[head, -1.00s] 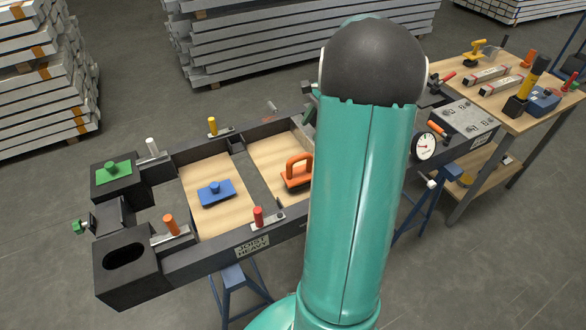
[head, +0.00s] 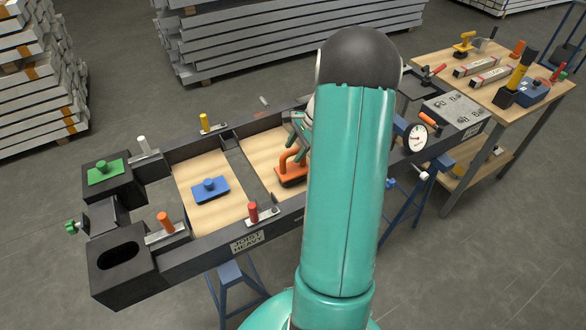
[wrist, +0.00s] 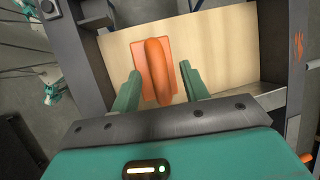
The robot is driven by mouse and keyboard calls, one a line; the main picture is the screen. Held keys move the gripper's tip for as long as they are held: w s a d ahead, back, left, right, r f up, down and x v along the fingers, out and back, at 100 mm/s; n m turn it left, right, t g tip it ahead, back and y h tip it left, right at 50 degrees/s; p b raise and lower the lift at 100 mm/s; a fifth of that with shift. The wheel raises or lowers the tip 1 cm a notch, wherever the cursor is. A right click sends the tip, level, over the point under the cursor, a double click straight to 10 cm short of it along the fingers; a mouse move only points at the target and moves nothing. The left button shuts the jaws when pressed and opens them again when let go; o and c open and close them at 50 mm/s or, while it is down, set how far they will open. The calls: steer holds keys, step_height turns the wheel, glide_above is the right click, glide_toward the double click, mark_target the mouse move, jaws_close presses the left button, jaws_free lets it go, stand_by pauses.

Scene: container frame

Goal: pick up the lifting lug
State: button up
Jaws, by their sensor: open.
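The lifting lug is an orange loop handle on a flat orange base (head: 291,171). It lies on the light wooden panel in the right-hand bay of the dark frame. In the wrist view the lug (wrist: 156,68) stands between the two green fingers of my gripper (wrist: 160,88). The fingers are apart, with a gap on each side of the loop. In the head view my gripper (head: 298,130) is just above and behind the lug, and my arm hides part of it.
The dark frame's walls (head: 200,255) surround the bay. A blue knobbed plate (head: 210,189) lies in the left bay. A red-handled clamp (head: 252,212) and a yellow-handled clamp (head: 204,122) sit on the rails. A gauge (head: 416,138) and a wooden bench (head: 468,120) stand at right.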

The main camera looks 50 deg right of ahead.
steer(key=shift+x, duration=1.05)
steer(key=shift+c, duration=0.5)
jaws_close()
steer(key=shift+r, duration=0.1)
